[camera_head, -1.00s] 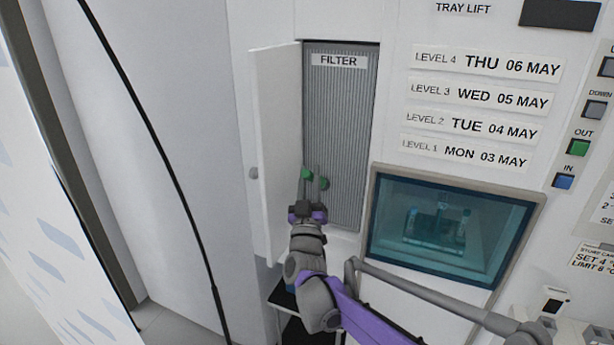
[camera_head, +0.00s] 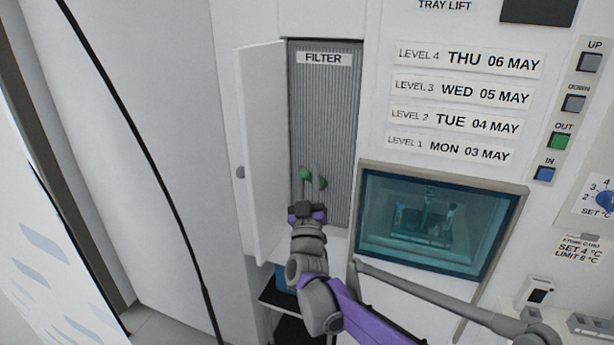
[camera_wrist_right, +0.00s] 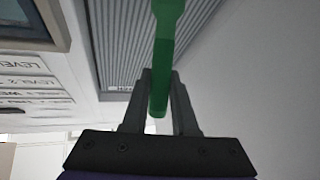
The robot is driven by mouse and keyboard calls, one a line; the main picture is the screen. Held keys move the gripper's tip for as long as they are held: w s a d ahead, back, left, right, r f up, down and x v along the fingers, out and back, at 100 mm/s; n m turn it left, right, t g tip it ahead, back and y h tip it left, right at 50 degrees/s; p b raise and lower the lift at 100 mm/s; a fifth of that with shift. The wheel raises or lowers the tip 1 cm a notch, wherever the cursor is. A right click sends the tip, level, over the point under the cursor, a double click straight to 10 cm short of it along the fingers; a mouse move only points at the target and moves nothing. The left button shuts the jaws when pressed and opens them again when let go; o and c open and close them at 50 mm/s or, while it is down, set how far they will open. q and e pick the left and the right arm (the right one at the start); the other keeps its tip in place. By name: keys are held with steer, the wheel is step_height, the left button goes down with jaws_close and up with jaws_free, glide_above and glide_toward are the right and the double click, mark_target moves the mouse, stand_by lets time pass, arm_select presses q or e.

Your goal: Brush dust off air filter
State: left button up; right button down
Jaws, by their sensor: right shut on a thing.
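The air filter (camera_head: 338,120) is a grey ribbed panel labelled FILTER, set in a recess of the white machine. Its white door (camera_head: 262,150) stands open to the left. My right gripper (camera_head: 307,190) is in front of the lower part of the filter. It is shut on a green-handled brush, whose handle (camera_wrist_right: 163,60) shows between the fingers in the right wrist view. The green also shows at the fingertips (camera_head: 305,173) in the head view. The bristles are hidden, so contact with the filter cannot be told. No dust can be made out. My left gripper is not in view.
A teal window (camera_head: 430,222) lies right of the filter, below the date labels. Buttons (camera_head: 562,140) line the right side. A black cable (camera_head: 160,170) hangs at the left. A dark shelf (camera_head: 285,300) is below the recess.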

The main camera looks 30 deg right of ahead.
steer(key=s+a, duration=0.5)
steer(key=a, duration=0.1)
steer(key=shift+s+a, duration=0.35)
steer(key=shift+a, duration=0.05)
stand_by(0.5)
